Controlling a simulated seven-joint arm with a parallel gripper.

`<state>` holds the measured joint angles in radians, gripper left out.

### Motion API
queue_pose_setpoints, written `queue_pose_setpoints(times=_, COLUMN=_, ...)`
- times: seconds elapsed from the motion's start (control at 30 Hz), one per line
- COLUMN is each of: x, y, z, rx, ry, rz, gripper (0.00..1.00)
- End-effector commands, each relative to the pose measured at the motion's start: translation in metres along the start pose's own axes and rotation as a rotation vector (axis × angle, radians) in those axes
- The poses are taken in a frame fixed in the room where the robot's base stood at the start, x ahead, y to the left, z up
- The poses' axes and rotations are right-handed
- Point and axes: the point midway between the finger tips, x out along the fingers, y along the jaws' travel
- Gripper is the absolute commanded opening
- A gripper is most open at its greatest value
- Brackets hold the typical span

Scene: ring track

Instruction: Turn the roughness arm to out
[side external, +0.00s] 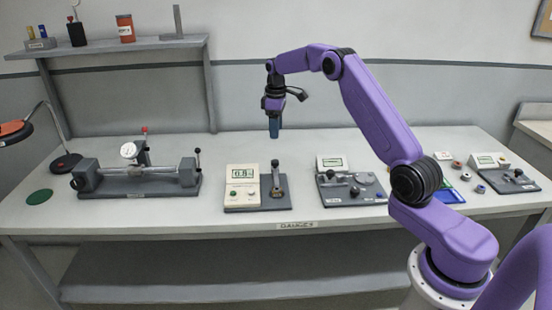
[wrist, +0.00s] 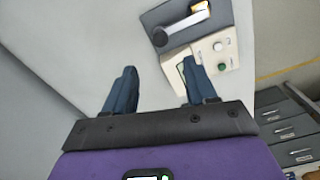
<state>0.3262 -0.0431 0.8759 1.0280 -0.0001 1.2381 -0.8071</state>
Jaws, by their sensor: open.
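The roughness gauge shows as a cream box (side external: 242,188) with a lit display reading about 0.8, on a dark base plate. The roughness arm (side external: 276,182) is a dark lever at the right of that plate, standing roughly upright in the side view. In the wrist view the arm (wrist: 182,25) lies across the plate, near the top edge, and the box (wrist: 212,60) with its buttons is partly hidden by a finger. My gripper (side external: 274,132) is open and empty, above and behind the gauge. Its two fingers are spread in the wrist view (wrist: 158,78), apart from the arm.
A dial-indicator bench (side external: 135,180) stands to the left. Another gauge station (side external: 350,188) stands close on the right, with a blue tray, small rings and a further device (side external: 510,178) beyond. A lamp (side external: 65,162) and shelf are at left. Bench behind the roughness gauge is clear.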

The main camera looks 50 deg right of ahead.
Motion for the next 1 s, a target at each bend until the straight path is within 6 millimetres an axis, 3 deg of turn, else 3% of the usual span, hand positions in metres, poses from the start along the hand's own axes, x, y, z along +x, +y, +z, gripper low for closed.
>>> queue_pose_setpoints(times=0.4, x=0.079, y=0.000, z=0.001, rx=0.001, ry=-0.003, rz=-0.003, gripper=0.56)
queue_pose_setpoints(times=0.6, x=0.107, y=0.000, z=0.001, rx=0.001, ry=-0.002, rz=-0.002, gripper=0.56)
queue_pose_setpoints(times=1.0, x=0.121, y=0.000, z=0.000, rx=0.001, ry=0.001, rz=0.001, gripper=0.56)
